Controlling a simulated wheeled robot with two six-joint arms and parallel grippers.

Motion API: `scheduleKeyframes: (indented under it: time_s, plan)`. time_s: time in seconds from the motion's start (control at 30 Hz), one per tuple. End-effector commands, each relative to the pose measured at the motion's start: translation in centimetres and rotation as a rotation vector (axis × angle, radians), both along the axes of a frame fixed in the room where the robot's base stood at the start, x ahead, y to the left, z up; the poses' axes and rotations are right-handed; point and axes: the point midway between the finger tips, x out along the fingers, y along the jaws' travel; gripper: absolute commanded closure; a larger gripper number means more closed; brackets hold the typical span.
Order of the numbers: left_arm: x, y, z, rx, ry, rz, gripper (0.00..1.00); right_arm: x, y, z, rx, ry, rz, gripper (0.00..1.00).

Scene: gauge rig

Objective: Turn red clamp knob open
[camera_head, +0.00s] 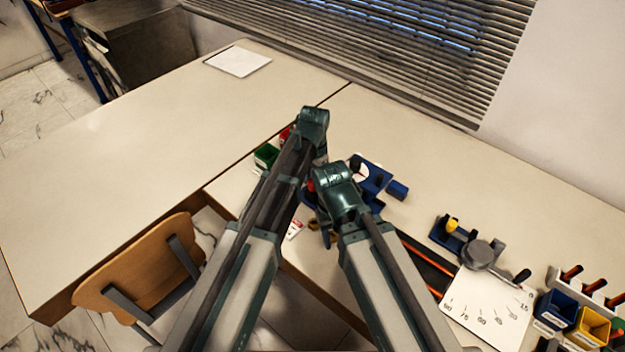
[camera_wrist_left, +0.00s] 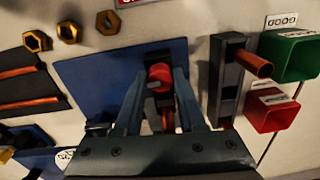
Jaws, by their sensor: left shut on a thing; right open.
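The red clamp knob (camera_wrist_left: 160,74) shows in the left wrist view, above the blue base plate (camera_wrist_left: 88,82) of the rig. My left gripper (camera_wrist_left: 160,84) has its two fingers on either side of the knob and is shut on it. In the head view the left gripper's fingers are mostly hidden behind my own arms. My right gripper (camera_head: 326,218) is open, lower and nearer than the left one, in front of the rig. The rig (camera_head: 374,172), with a white round dial, is partly covered by my right wrist.
In the left wrist view, a dark holder (camera_wrist_left: 231,85) with a copper rod, a green bin (camera_wrist_left: 290,55) and a red bin (camera_wrist_left: 268,110) stand to the right. Brass nuts (camera_wrist_left: 68,31) lie at upper left. In the head view, a dial gauge (camera_head: 482,252) stands right; the left table (camera_head: 150,150) is mostly clear.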

Motion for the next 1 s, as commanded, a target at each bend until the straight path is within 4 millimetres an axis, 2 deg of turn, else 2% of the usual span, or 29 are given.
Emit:
scheduleKeyframes:
  time_s: [0.27,1.0]
  plan:
    - [0.01,-0.04,-0.01,0.001,-0.001,0.201,1.0,0.0,0.0,-0.01,0.0,0.0,0.0,0.5]
    - [0.04,-0.13,-0.01,0.001,0.0,0.904,1.0,0.0,0.0,-0.01,0.0,0.0,0.0,0.5]
